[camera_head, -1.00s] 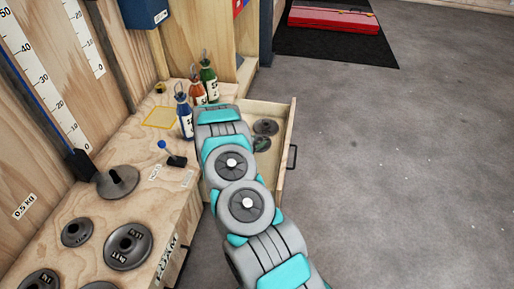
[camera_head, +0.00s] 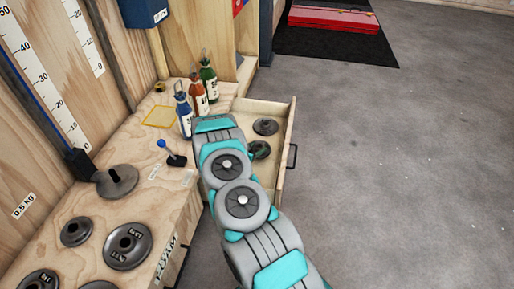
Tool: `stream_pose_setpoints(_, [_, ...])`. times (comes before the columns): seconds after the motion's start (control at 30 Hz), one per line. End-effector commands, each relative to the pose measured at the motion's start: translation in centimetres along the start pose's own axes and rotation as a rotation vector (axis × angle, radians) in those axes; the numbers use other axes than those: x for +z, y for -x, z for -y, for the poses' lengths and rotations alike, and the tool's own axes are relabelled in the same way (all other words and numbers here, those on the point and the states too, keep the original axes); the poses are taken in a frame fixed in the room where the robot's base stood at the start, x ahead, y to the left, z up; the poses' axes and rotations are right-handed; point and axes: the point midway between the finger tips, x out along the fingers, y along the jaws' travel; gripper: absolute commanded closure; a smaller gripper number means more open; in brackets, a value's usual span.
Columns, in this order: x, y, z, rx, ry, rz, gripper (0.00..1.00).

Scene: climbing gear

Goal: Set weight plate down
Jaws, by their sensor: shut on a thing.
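My arm reaches up the middle of the picture to the open wooden drawer (camera_head: 284,167) and bends down there. My gripper is hidden behind the arm links, so its jaws and anything between them cannot be seen. Two dark weight plates show in the drawer: one lies at the far end (camera_head: 265,127), the other (camera_head: 260,150) is nearer, just right of my arm. More weight plates lie on the wooden bench at left: a plate by the wall ruler (camera_head: 117,181), a small one (camera_head: 76,232), a larger one (camera_head: 128,246) and others at the bottom edge.
Blue (camera_head: 184,114), orange (camera_head: 199,98) and green (camera_head: 208,82) bottles stand on the bench just beyond my arm. A small blue-knobbed lever (camera_head: 175,159) and a yellow outlined square (camera_head: 159,117) are on the bench. The grey floor (camera_head: 400,180) at right is clear.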

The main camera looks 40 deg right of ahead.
Motion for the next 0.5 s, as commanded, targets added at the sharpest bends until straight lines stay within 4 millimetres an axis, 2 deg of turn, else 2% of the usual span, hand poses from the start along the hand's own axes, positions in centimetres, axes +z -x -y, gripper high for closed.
stream_pose_setpoints(0.27, [0.22,-0.16,0.05,0.0,-0.002,-0.003,1.0])
stream_pose_setpoints(0.3, [0.28,-0.17,0.02,0.0,-0.001,-0.002,0.31])
stream_pose_setpoints(0.5, [0.32,-0.17,0.0,0.0,-0.001,-0.001,0.09])
